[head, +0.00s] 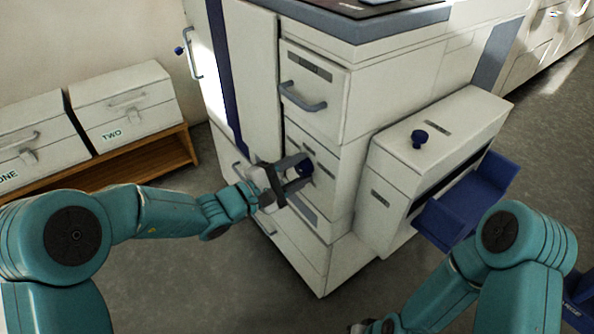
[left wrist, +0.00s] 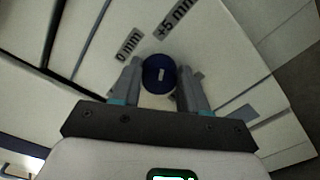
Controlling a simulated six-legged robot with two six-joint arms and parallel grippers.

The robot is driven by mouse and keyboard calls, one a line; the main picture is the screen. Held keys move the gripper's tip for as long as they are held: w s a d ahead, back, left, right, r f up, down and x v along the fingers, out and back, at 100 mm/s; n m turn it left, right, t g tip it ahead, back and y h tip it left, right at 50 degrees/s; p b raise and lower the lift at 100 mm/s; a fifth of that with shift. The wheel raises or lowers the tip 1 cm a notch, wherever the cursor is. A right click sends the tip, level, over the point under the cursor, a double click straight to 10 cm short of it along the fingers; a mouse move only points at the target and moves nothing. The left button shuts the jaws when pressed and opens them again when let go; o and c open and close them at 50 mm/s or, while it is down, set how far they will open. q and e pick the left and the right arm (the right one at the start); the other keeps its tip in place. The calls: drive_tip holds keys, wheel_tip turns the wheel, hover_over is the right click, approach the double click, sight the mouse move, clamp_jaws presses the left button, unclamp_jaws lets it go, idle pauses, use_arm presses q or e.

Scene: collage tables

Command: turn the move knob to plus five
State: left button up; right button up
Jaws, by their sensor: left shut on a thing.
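The move knob (head: 306,167) is a round dark blue knob on the front of the white cabinet. My left gripper (head: 299,172) reaches it from the left and is shut on it. In the left wrist view the knob (left wrist: 159,74) sits between the two fingers, with a short white mark on its face. The mark stands nearly upright, tilted slightly right. A "0 mm" label (left wrist: 128,45) is at its upper left and a "+5 mm" label (left wrist: 176,18) above it to the right. Another label is partly hidden by the right finger. My right gripper is barely visible at the bottom edge.
A drawer handle (head: 303,97) is above the knob. To the right, a white unit (head: 440,135) carries another blue knob (head: 419,138) and a blue tray (head: 466,205). White boxes marked ONE and TWO (head: 125,105) stand on a wooden shelf at left.

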use_arm(q)
drive_tip(key=o, duration=1)
drive_tip(key=shift+o, duration=0.2)
